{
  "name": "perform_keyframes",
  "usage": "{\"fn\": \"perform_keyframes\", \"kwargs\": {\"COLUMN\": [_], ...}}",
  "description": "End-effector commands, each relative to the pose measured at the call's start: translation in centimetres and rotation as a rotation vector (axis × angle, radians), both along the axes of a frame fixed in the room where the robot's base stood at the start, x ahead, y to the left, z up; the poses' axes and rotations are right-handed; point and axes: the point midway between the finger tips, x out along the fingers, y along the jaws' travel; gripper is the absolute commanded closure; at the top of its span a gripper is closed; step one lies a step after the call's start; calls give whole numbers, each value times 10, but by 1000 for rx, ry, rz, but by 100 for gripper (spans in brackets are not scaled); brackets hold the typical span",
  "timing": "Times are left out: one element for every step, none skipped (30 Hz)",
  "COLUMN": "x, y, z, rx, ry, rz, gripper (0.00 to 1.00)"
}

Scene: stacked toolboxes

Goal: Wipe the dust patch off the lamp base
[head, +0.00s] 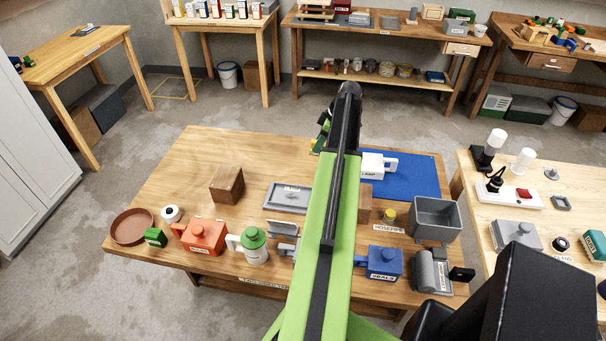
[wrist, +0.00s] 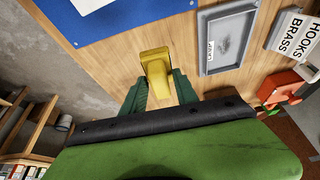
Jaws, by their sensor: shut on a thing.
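My gripper (wrist: 160,84) is shut on a yellow block (wrist: 156,62), which sits between the green fingers in the wrist view. In the head view my arm hides most of the gripper. A white piece (head: 372,164) with a handle and a label that seems to read LAMP is on the blue mat (head: 415,180), to the right of my arm. Its edge shows at the top of the wrist view (wrist: 88,4). I cannot make out a dust patch on it. My gripper is beside the mat, apart from the white piece.
A shallow grey tray (head: 289,197) with a dark smudge inside lies left of my arm. A wooden block (head: 227,184), red box (head: 202,236), green-lidded jug (head: 252,246), blue box (head: 384,262) and grey bin (head: 436,217) share the bench. Bare wood shows at the back left.

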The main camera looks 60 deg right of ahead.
Motion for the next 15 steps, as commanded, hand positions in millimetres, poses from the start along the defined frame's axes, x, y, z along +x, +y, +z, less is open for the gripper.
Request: {"fn": "perform_keyframes", "kwargs": {"x": [-8, -10, -14, -17, -19, -21, -23, -25, -27, -28, -28, -29, -29, -29, -29], "y": [40, 56, 76, 90, 103, 118, 128, 136, 145, 150, 154, 157, 159, 160, 160], "z": [-4, -5, -6, -7, -7, -8, -9, -9, -10, -10, -10, -10, -10, -10, -10], "rx": [0, 0, 0, 0, 0, 0, 0, 0, 0, 0, 0, 0, 0, 0, 0], "ry": [0, 0, 0, 0, 0, 0, 0, 0, 0, 0, 0, 0, 0, 0, 0], "rz": [9, 13, 17, 22, 25, 29, 32, 35, 37, 38, 39, 40, 40, 41, 41], "gripper": [100, 100, 100, 100, 100, 100, 100, 100, 100, 100, 100, 100, 100, 100, 100]}}
